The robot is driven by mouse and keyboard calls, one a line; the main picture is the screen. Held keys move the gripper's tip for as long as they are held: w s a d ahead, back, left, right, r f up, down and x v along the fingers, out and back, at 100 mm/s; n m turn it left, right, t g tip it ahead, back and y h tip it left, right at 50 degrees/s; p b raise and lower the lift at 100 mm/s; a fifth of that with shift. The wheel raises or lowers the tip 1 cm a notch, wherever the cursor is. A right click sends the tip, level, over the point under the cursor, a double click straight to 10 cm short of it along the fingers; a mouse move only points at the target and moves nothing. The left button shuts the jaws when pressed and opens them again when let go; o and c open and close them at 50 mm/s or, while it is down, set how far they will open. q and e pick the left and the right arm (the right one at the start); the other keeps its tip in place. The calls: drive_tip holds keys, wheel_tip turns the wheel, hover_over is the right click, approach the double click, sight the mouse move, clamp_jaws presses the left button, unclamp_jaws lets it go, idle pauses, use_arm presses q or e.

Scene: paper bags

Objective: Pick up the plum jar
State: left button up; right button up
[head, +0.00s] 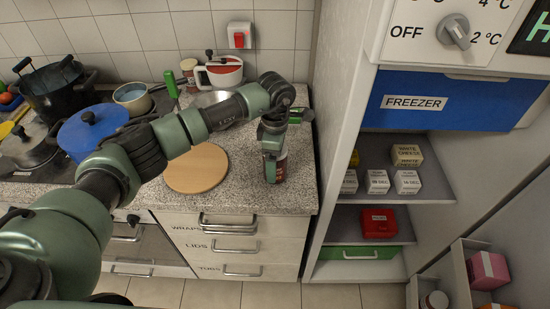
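A dark red jar (281,171) stands near the front right of the speckled worktop, right of a round wooden board. I take it to be the plum jar, but its label is too small to read. My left gripper (271,158) points down at the jar, with a finger in front of its left side. The gripper and wrist hide the jar's top and much of its body. Whether the fingers press on it or stand apart from it cannot be seen. My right gripper is not in view.
The wooden board (197,168) lies bare on the worktop. A blue pot (88,127) and a black pot (52,88) stand at the left. A red and white container (221,72) stands behind my forearm. The tall open fridge (333,130) rises close on the right.

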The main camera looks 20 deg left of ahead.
use_arm(q)
clamp_jaws()
drive_tip(key=shift+w, duration=0.1)
drive_tip(key=shift+r, duration=0.15)
